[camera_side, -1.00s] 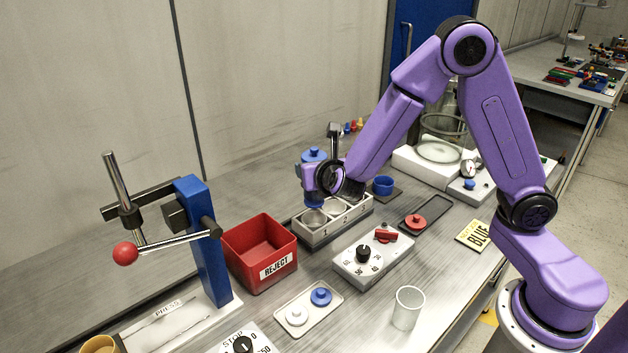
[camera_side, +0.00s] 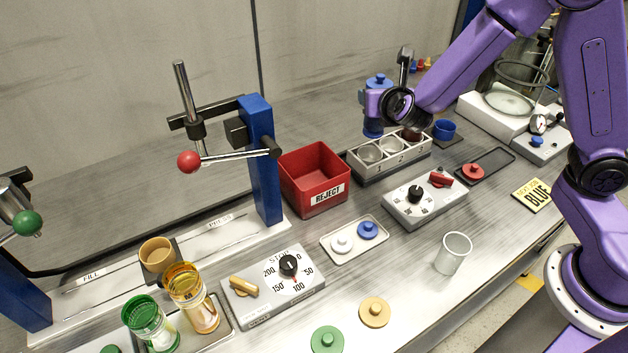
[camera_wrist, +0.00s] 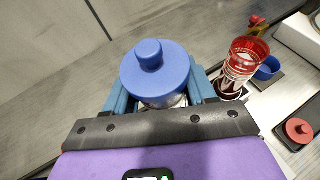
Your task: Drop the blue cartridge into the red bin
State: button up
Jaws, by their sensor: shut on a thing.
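My gripper (camera_wrist: 150,105) is shut on the blue cartridge (camera_wrist: 158,70), gripping it below its wide blue knobbed lid. In the side view the cartridge (camera_side: 378,83) is upright, its blue lid above the jaws and a blue lower end below them. It is held above the left end of the grey slotted rack (camera_side: 363,174), apparently clear of it. The red bin (camera_side: 310,196), labelled REJECT, stands open to the left of the rack. Its visible interior is empty. In the wrist view the jaws hide most of the cartridge body.
A red-topped clear cartridge (camera_wrist: 240,62) stands on the right side of the wrist view. The blue press post (camera_side: 262,160) with its lever rises just left of the bin. A blue cup (camera_side: 444,129) is right of the rack. A dial box (camera_side: 425,203) sits in front.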

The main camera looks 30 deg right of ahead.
jog(key=shift+a, duration=0.1)
jog(key=shift+w+a+r+n+y, duration=0.2)
jog(key=shift+a+n+y, duration=0.1)
jog(key=shift+a, duration=0.05)
jog(key=a+r+n+y, duration=0.2)
jog(key=a+n+y, duration=0.25)
jog(key=a, duration=0.25)
jog(key=a+r+n+y, duration=0.3)
jog(key=a+n+y, duration=0.1)
jog(key=a+y, duration=0.15)
notch_tip(320, 180, down, 6)
jog(key=shift+a+t, duration=0.3)
jog(key=shift+a, duration=0.15)
jog(key=o, duration=1.6)
jog(key=shift+f, duration=0.1)
jog(key=shift+c, duration=0.2)
jog(key=v, duration=1.7)
jog(key=shift+s+r, duration=0.15)
jog(key=shift+r, duration=0.1)
